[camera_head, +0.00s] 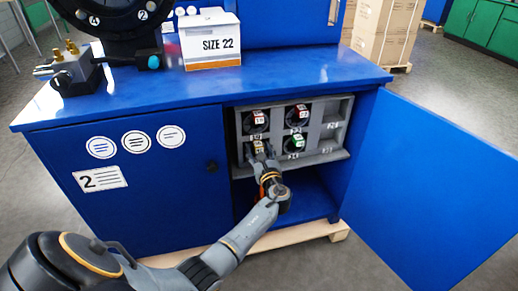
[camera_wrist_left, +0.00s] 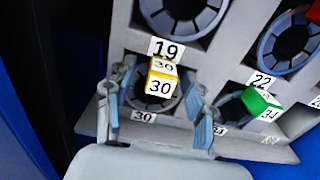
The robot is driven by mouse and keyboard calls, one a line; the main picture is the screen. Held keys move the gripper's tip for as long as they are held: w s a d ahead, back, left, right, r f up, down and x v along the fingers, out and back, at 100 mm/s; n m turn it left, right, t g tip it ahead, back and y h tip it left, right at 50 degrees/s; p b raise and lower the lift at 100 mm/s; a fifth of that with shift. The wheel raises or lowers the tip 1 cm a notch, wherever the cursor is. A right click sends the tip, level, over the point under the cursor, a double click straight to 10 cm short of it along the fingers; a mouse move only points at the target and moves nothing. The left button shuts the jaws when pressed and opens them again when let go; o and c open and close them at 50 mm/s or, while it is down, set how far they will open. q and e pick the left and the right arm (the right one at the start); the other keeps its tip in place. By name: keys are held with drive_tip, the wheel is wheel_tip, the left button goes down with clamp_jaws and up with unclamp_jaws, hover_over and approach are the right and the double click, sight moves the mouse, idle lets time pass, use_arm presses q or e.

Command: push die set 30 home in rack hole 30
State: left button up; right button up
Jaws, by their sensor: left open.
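Die set 30 (camera_wrist_left: 161,84), a dark round die with a yellow-edged tag, sits in the lower left hole of the grey rack (camera_head: 318,154), above the label 30 (camera_wrist_left: 143,116). How deep it sits I cannot tell. In the head view its tag (camera_head: 258,148) shows just beyond my gripper. My left gripper (camera_head: 261,157) is open at the rack. In the left wrist view its two fingers (camera_wrist_left: 160,108) stand on either side of die set 30; whether they touch it I cannot tell. My right gripper is not in view.
A die set with a green tag (camera_wrist_left: 262,102) sits right of die set 30. Two more (camera_head: 257,121) (camera_head: 298,115) fill the row above. The rack's right column looks empty. The blue cabinet door (camera_head: 430,185) stands open at right; a SIZE 22 box (camera_head: 209,42) stands on top.

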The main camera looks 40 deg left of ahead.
use_arm(q)
drive_tip(key=v, duration=1.2)
drive_tip(key=shift+r, duration=0.15)
drive_tip(key=shift+a, duration=0.1)
